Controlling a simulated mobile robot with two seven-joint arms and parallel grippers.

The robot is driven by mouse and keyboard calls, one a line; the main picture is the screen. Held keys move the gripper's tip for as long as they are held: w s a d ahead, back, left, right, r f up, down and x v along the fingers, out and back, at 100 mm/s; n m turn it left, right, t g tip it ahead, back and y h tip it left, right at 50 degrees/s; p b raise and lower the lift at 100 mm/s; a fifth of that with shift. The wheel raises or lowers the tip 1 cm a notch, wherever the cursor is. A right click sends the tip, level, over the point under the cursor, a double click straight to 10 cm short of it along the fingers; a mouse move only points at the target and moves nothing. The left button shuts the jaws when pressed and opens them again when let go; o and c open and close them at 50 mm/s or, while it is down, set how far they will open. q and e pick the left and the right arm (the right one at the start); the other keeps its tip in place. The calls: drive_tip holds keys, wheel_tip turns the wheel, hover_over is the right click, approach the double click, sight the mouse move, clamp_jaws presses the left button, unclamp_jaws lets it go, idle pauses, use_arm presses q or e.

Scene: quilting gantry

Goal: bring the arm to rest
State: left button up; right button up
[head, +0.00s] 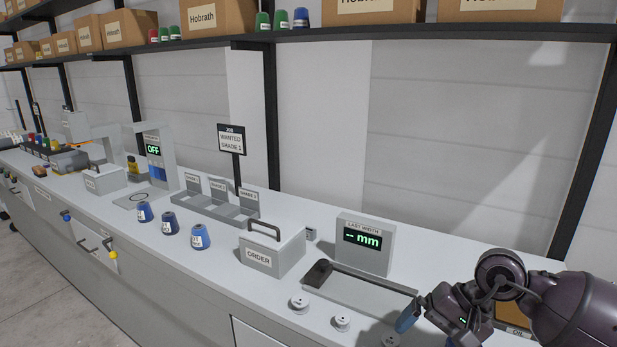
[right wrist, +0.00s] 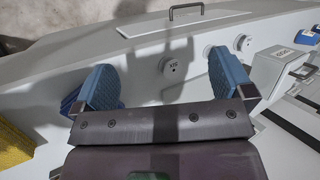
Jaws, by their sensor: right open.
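My right arm comes in from the right edge in the head view. My right gripper (head: 428,325) is low over the right end of the bench, by the shallow grey tray. In the right wrist view, its two blue finger pads (right wrist: 165,85) stand wide apart with nothing held between them. A white knob-like disc (right wrist: 172,67) shows beyond the gap, apart from the fingers. My left gripper is in neither view.
The bench (head: 345,215) holds an ORDER box (head: 272,258), a width display (head: 362,245), a grey tray (head: 375,292), small white discs (head: 299,304), blue cones (head: 170,223) and a three-slot rack (head: 215,208). A shelf (head: 330,33) with boxes runs above.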

drive_tip(key=s+a+r+m+t+y, duration=0.1)
drive_tip(key=a+r+m+t+y, duration=0.4)
drive_tip(key=m, duration=0.6)
drive_tip(key=s+a+r+m+t+y, duration=0.1)
drive_tip(key=a+r+m+t+y, duration=0.25)
drive_tip(key=m+t+y, duration=0.55)
drive_tip(key=d+f+m+t+h, duration=0.25)
drive_tip(key=d+m+h, duration=0.35)
drive_tip(key=m+h, duration=0.65)
drive_tip(key=d+f+m+t+h, duration=0.2)
drive_tip(key=d+f+m+h, duration=0.35)
drive_tip(key=m, duration=1.15)
drive_tip(key=s+d+f+m+g+h, duration=0.5)
drive_tip(key=s+f+m+g+h, duration=0.15)
drive_tip(key=m, duration=0.25)
drive_tip(key=s+a+f+m+g+y, duration=0.1)
drive_tip(key=s+f+m+g+y, duration=0.1)
drive_tip(key=s+f+m+g, duration=0.45)
drive_tip(key=s+a+f+m+g+y, duration=0.1)
drive_tip(key=s+f+m+g, duration=0.15)
drive_tip(key=s, duration=0.75)
drive_tip(key=w+f+n+t, duration=0.1)
drive_tip(key=w+f+t, duration=0.6)
drive_tip(key=f, duration=0.3)
drive_tip(key=shift+d+f+t+y, duration=0.2)
drive_tip(key=shift+t+y, duration=0.15)
drive_tip(key=shift+t, duration=0.25)
